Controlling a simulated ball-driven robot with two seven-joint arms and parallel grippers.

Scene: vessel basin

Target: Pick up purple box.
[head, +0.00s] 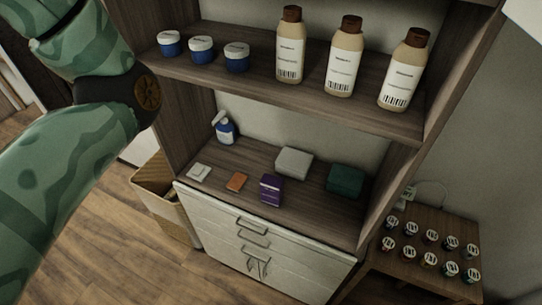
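The purple box (271,190) stands upright near the front edge of the lower shelf board (310,206), above the white drawers. It is small and has a light marking on its front. An orange flat item (237,182) lies to its left, and a grey-white box (294,163) is behind it to the right. My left arm's green patterned links fill the left side of the head view, well apart from the purple box. Neither of my grippers shows in this view.
A white flat item (199,172), a blue bottle (224,128) and a dark green box (345,180) share the board. Bottles (341,62) and blue jars (201,50) stand on the shelf above. A side table (425,262) with small jars is right; a wicker basket (164,205) is left.

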